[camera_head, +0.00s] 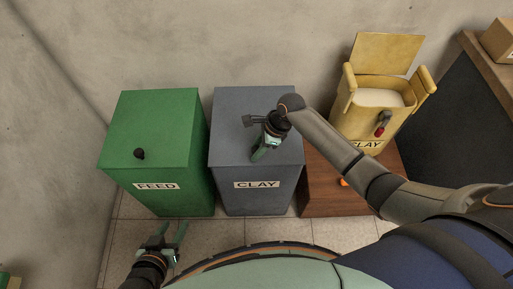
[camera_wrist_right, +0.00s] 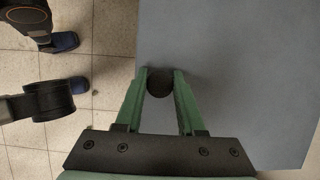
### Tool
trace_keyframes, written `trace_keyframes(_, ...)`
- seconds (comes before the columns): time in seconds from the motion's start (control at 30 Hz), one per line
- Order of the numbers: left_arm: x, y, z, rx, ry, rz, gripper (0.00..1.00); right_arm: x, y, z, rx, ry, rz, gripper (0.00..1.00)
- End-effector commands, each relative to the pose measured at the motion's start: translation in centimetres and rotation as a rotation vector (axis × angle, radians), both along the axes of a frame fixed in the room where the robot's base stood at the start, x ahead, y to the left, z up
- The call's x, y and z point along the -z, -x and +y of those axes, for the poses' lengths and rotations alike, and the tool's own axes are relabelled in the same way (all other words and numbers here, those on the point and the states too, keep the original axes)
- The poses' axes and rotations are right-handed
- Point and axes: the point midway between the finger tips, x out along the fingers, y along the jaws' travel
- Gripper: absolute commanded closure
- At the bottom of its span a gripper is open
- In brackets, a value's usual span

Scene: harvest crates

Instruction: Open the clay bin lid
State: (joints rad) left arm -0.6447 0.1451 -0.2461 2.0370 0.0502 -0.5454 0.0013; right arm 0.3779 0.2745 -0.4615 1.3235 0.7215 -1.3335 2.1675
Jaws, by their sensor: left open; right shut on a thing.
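The clay bin (camera_head: 256,198) is a grey-blue box in the middle of the head view with a CLAY label on its front. Its lid (camera_head: 230,150) lies flat and closed on top; the lid also fills much of the right wrist view (camera_wrist_right: 240,90). My right gripper (camera_head: 260,152) is over the lid's front part. In the right wrist view its green fingers are shut on the round black lid knob (camera_wrist_right: 159,82). The knob is hidden by the gripper in the head view. My left gripper (camera_head: 174,238) is open and empty, low over the floor in front of the green bin.
A green FEED bin (camera_head: 158,195) with a black knob stands close on the left. On the right, a yellow container (camera_head: 352,122) labelled CLAY stands open on a brown wooden cabinet (camera_head: 330,196). A dark counter with a cardboard box (camera_head: 499,40) is at far right. A wall is behind.

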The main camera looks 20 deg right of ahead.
Motion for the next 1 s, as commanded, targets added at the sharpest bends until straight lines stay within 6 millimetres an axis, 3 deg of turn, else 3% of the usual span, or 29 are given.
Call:
trace_keyframes(0.1,-0.02,-0.06,0.01,0.001,0.0,-0.001,0.5,0.02,0.05,-0.01,0.0,0.001,0.001,1.0)
trace_keyframes(1.0,-0.03,-0.12,-0.02,0.001,0.0,-0.002,0.5,0.06,0.09,-0.04,0.0,0.001,0.004,1.0)
